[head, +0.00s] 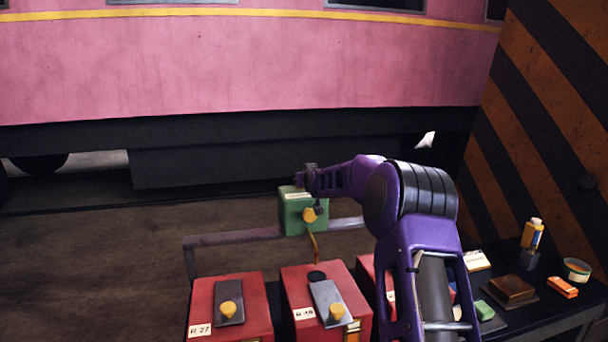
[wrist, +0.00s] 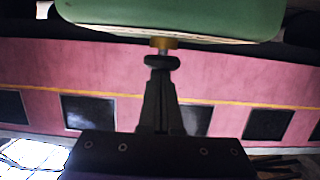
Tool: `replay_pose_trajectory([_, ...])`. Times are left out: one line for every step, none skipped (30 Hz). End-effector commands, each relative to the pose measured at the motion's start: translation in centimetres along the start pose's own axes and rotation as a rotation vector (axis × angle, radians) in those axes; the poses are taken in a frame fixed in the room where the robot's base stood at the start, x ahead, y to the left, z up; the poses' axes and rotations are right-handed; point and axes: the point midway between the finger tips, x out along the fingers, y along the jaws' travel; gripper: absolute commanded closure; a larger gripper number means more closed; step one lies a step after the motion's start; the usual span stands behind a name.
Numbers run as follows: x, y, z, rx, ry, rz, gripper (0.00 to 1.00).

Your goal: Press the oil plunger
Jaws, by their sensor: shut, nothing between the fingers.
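A green box (head: 292,222) with a pale label on top stands on a grey rail in the middle of the head view. A yellow knob (head: 309,215) sits on its front; I take it for the oil plunger. In the wrist view the green box (wrist: 180,15) fills the top edge, with a small brass-yellow part (wrist: 163,43) below it. My gripper (wrist: 161,62) is shut and empty, its dark tips right at that yellow part.
Red boxes with yellow knobs (head: 229,310) stand in front, one labelled R 27 (head: 200,330). A dark bench (head: 550,315) at right holds a bottle (head: 533,234), a tin (head: 577,269) and small blocks. A pink carriage (head: 240,70) stands behind. A striped pillar (head: 555,130) is at right.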

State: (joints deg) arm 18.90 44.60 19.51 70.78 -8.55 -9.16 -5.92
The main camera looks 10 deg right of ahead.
Motion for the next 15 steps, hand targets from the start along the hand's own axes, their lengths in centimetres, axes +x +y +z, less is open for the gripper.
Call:
replay_pose_trajectory([-0.1,-0.1,0.2,0.000,-0.011,-0.001,1.00])
replay_pose_trajectory([-0.1,-0.1,0.0,0.000,-0.010,-0.001,1.00])
replay_pose_trajectory([-0.3,-0.2,-0.5,0.000,-0.009,-0.001,1.00])
replay_pose_trajectory([-0.5,-0.3,-1.0,0.000,-0.008,-0.001,1.00])
replay_pose_trajectory([-0.7,-0.4,-1.5,0.000,-0.007,-0.001,1.00])
replay_pose_trajectory([-0.9,-0.5,-2.3,0.000,-0.005,-0.001,1.00])
replay_pose_trajectory([-1.2,-0.6,-3.0,-0.001,-0.003,-0.001,1.00])
replay_pose_trajectory([-1.5,-0.7,-3.8,-0.001,-0.002,-0.001,1.00])
replay_pose_trajectory([-1.9,-0.7,-3.9,-0.001,-0.003,0.000,1.00])
replay_pose_trajectory([-2.5,-0.6,-3.6,-0.001,-0.004,0.000,1.00])
replay_pose_trajectory([-3.1,-0.6,-3.5,-0.001,-0.003,0.000,1.00])
replay_pose_trajectory([-3.9,-0.7,-3.6,-0.001,-0.002,0.000,1.00])
replay_pose_trajectory([-4.5,-0.7,-3.6,-0.001,-0.002,0.000,1.00])
replay_pose_trajectory([-5.1,-0.6,-3.7,-0.001,-0.001,0.001,1.00])
replay_pose_trajectory([-5.9,-0.6,-3.7,-0.002,0.000,0.001,1.00])
